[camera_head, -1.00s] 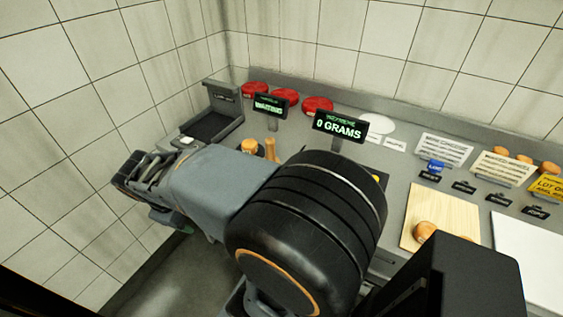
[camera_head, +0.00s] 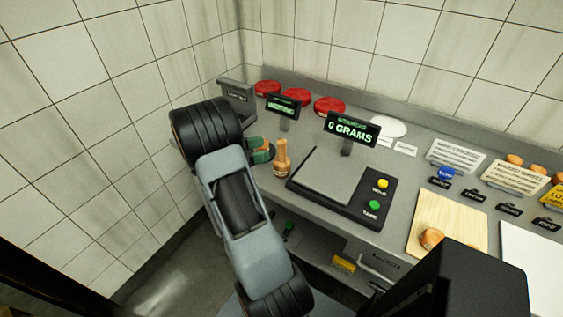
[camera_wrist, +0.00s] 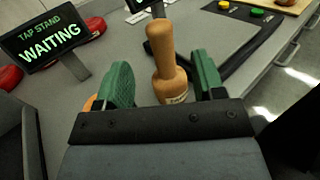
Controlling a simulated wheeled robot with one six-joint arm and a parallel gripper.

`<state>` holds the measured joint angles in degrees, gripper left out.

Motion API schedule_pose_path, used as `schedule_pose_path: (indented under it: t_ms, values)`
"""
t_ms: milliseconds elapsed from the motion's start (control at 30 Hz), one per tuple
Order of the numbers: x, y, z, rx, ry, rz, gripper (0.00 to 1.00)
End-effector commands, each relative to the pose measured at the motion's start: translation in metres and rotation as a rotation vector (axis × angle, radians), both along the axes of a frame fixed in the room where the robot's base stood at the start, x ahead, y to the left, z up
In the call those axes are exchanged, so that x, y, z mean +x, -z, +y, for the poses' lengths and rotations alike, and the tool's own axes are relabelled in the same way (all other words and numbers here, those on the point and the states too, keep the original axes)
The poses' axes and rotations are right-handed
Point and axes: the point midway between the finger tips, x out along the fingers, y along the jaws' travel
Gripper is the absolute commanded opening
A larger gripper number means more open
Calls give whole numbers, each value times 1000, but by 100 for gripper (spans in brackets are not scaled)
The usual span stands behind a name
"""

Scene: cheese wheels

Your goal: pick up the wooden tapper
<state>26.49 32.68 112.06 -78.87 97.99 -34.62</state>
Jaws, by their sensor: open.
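The wooden tapper (camera_head: 282,160) stands upright on the grey counter, left of the scale, in the head view. In the wrist view the tapper (camera_wrist: 166,62) shows as a tan handle with a wider base, between and beyond the two green fingers. My gripper (camera_wrist: 162,82) is open, with one finger to each side of the tapper's line; I cannot tell whether either touches it. In the head view a green finger of my gripper (camera_head: 262,150) shows just left of the tapper, and my arm hides the rest. The lower base of the tapper is partly hidden in the wrist view.
The scale (camera_head: 325,176) with its "0 GRAMS" display (camera_head: 352,129) stands right of the tapper. The tap stand display (camera_wrist: 45,39) reads "WAITING". Red cheese wheels (camera_head: 329,106) line the back. A wooden board (camera_head: 455,215) lies further right. The tiled wall is close on the left.

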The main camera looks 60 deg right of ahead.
Motion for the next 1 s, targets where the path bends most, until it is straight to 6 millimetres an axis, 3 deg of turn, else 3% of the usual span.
schedule_pose_path:
  t_ms: [133, 467, 733, 1000]
  values:
    - [-16, -1, -17, 0, 2, -1, 63]
    - [-30, -1, -34, 2, 1, -1, 63]
    - [-53, -1, -61, 2, 2, -2, 63]
    - [-59, 0, -69, 2, -1, -3, 63]
